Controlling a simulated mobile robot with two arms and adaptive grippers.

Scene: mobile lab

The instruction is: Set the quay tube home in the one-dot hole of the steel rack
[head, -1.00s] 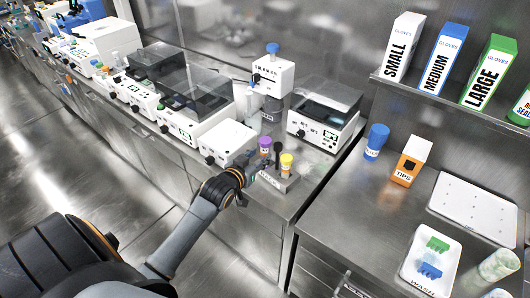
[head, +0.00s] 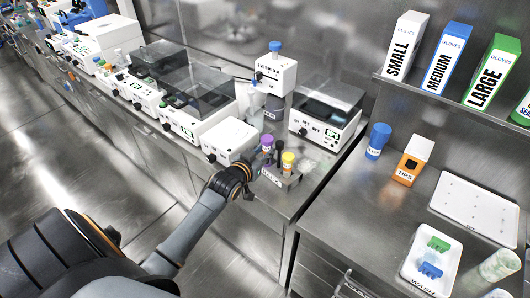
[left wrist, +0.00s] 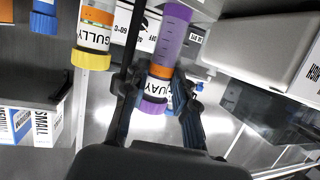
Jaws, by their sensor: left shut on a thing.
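The quay tube (left wrist: 171,40) has a purple cap, an orange band and a white QUAY label. My left gripper (left wrist: 158,84) is shut on it near the cap. In the head view the quay tube (head: 267,141) stands upright at the left of the steel rack (head: 290,182), with my left gripper (head: 268,160) reaching in from the left. The rack's dots are too small to read. My right gripper is not in view.
The yellow-capped GULLY tube (head: 288,158) stands in the rack close beside the held tube; it also shows in the left wrist view (left wrist: 94,38). A white machine (head: 230,140) stands left of the rack, and a lidded one (head: 325,118) behind it. The counter edge is close in front.

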